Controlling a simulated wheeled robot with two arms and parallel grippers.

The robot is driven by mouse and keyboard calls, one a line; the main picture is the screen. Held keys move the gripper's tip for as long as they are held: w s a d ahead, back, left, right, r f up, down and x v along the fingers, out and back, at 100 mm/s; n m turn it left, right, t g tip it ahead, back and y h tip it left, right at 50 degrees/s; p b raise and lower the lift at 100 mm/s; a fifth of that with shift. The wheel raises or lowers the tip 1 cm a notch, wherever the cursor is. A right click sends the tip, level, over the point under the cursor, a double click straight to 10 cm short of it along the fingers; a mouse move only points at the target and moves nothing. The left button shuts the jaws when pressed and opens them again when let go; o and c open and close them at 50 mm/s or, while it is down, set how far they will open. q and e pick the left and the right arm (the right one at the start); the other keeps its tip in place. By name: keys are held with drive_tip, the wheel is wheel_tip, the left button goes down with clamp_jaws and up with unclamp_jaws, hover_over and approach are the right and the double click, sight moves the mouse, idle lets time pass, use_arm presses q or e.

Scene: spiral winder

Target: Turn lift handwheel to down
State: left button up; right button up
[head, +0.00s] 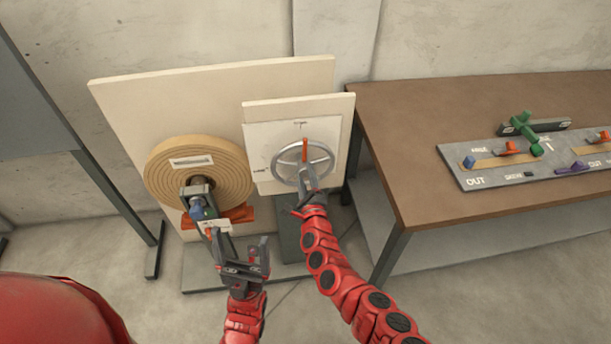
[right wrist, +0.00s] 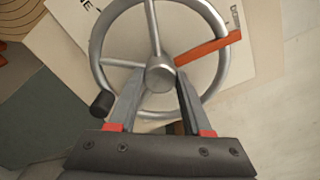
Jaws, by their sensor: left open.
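The lift handwheel (head: 329,153) is a grey spoked wheel on a pale panel (head: 264,134). Its orange pointer (head: 305,149) points up toward the small mark at the panel's top; the lettering is too small to read. In the right wrist view the orange pointer (right wrist: 208,48) reaches past the rim, and a dark knob (right wrist: 103,103) sits on the rim. My right gripper (head: 308,183) is at the wheel's lower part. Its fingers (right wrist: 160,88) are apart, on either side below the hub; whether they grip it is unclear. My left gripper (head: 243,250) is open and empty, lower left.
A tan coil (head: 235,173) on a spindle stands left of the wheel, in front of a larger cream board (head: 210,95). A brown table (head: 420,130) on the right carries a grey control panel (head: 515,178) with coloured levers. Concrete floor shows below.

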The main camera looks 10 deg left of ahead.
drive_tip(key=o, duration=0.4)
drive_tip(key=shift+s+d+r+p, duration=0.1)
drive_tip(key=shift+s+p, duration=0.3)
drive_tip(key=shift+p, duration=0.1)
drive_tip(key=p+v, duration=0.1)
drive_tip(key=v, duration=1.5)
drive_tip(key=shift+s, duration=0.3)
drive_tip(key=shift+d, duration=0.1)
